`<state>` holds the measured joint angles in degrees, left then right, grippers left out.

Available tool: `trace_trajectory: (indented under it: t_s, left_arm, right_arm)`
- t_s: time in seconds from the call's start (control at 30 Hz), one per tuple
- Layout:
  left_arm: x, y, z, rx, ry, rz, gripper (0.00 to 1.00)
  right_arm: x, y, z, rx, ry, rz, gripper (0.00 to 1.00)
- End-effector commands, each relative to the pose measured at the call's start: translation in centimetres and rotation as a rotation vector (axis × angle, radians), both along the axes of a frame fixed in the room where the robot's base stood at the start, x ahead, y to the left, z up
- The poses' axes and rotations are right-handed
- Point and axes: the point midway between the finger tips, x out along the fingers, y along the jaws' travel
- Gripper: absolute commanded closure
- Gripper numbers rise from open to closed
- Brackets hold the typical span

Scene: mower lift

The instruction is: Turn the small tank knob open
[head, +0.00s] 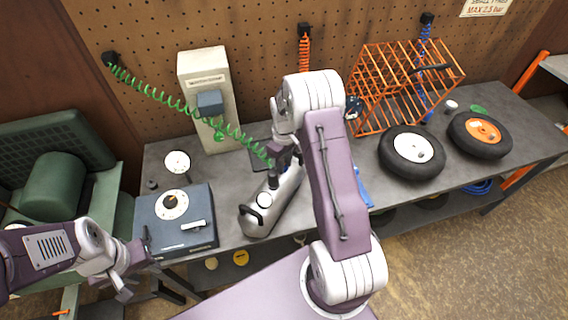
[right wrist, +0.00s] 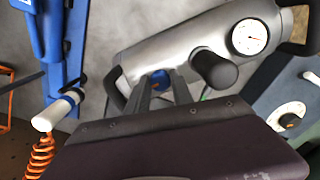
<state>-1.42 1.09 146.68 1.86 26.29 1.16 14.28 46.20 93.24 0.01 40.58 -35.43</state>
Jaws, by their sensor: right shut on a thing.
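The small tank (head: 281,199) is a silver cylinder lying on the grey workbench, with a round white gauge (right wrist: 249,37) and a black stub (right wrist: 213,68) on its side. A small blue knob (right wrist: 160,77) sits at the tank's side, partly hidden by my fingers. My right gripper (right wrist: 162,88) is shut on the blue knob, one finger on each side of it. In the head view my right arm hides the knob and much of the fingers. My left gripper (head: 135,273) is open and empty, low in front of the grey-blue box, well away from the tank.
The grey-blue box (head: 176,231) with a dial and lever stands left of the tank. A pale wall unit (head: 206,79) with a green coiled hose (head: 163,99) is behind. An orange wire cage (head: 385,80) and two wheels (head: 412,170) occupy the bench's right side.

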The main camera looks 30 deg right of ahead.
Motion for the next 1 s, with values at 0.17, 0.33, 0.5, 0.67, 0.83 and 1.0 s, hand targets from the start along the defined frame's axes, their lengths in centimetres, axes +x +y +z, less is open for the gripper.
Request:
trace_trajectory:
  t_s: [0.17, 0.33, 0.5, 0.67, 0.83, 1.0]
  left_arm:
    - [0.0, 0.0, 0.0, 0.000, 0.000, 0.000, 0.63]
    - [0.0, 0.0, 0.0, 0.000, 0.000, 0.000, 0.63]
    - [0.0, 0.0, -0.1, 0.000, 0.000, 0.000, 0.63]
    - [0.0, 0.0, -0.8, 0.000, 0.000, 0.000, 0.63]
    - [0.0, 0.0, -1.4, 0.000, 0.000, 0.000, 0.63]
    - [0.0, 0.0, -1.6, 0.000, 0.000, 0.000, 0.63]
  right_arm:
    - [0.1, 0.0, 0.1, -0.001, -0.003, 0.001, 0.55]
    - [0.0, 0.0, 0.0, -0.001, -0.001, 0.000, 0.51]
    - [0.1, 0.0, 0.2, 0.000, -0.002, 0.000, 0.51]
    - [0.2, 0.0, 2.6, -0.003, -0.007, 0.000, 0.51]
    - [0.2, 0.0, 6.5, -0.003, -0.007, 0.000, 0.51]
    - [0.1, 0.0, 8.7, -0.001, -0.004, 0.000, 0.51]
